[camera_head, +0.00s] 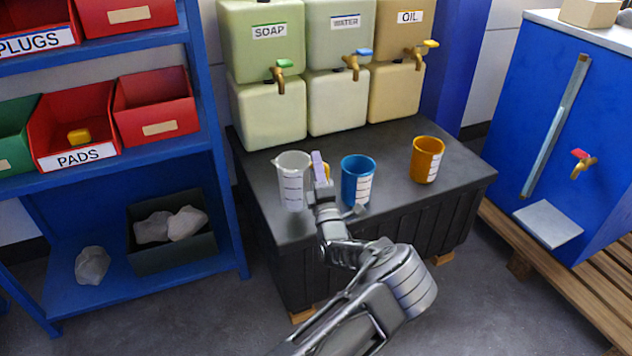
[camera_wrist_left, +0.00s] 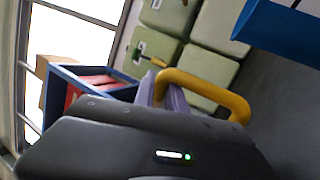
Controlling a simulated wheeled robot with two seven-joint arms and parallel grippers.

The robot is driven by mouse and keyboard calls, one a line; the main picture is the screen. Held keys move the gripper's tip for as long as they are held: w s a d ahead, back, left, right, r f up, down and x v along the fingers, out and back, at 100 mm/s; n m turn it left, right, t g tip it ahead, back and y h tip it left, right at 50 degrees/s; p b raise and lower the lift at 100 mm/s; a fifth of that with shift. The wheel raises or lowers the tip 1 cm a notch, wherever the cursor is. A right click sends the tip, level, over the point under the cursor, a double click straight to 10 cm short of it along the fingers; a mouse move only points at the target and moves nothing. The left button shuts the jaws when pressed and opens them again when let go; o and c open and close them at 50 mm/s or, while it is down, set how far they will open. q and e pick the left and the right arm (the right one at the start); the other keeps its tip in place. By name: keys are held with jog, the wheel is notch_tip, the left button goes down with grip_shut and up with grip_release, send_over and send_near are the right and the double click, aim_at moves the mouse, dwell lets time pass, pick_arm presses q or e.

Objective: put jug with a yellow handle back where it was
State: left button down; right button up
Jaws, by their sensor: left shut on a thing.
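The jug with a yellow handle (camera_head: 292,182) is whitish, with measuring marks on its side. It appears upright at the left part of the dark bench top (camera_head: 395,150), below the soap tank. I cannot tell whether its base touches the bench. My left gripper (camera_head: 321,168) is at the jug's right side, shut on its handle. The yellow handle (camera_wrist_left: 208,82) arches large in the left wrist view, beside the purple finger pads of my left gripper (camera_wrist_left: 168,97). The fingers partly hide the handle in the head view. My right gripper is not in view.
A blue jug (camera_head: 357,182) stands close to the right of my left gripper, and an orange jug (camera_head: 427,160) farther right. Soap (camera_head: 268,112), water (camera_head: 337,102) and oil (camera_head: 396,92) tanks with taps line the back. A blue shelf (camera_head: 225,150) stands left.

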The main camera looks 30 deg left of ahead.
pick_arm(q)
jog(key=shift+f+b, duration=0.7)
jog(key=shift+f, duration=1.85)
jog(key=c, duration=1.8)
grip_release()
jog(key=shift+f, duration=0.1)
jog(key=o, duration=0.4)
jog(key=shift+o, duration=0.2)
jog(key=p+v, duration=0.1)
jog(key=v, duration=1.1)
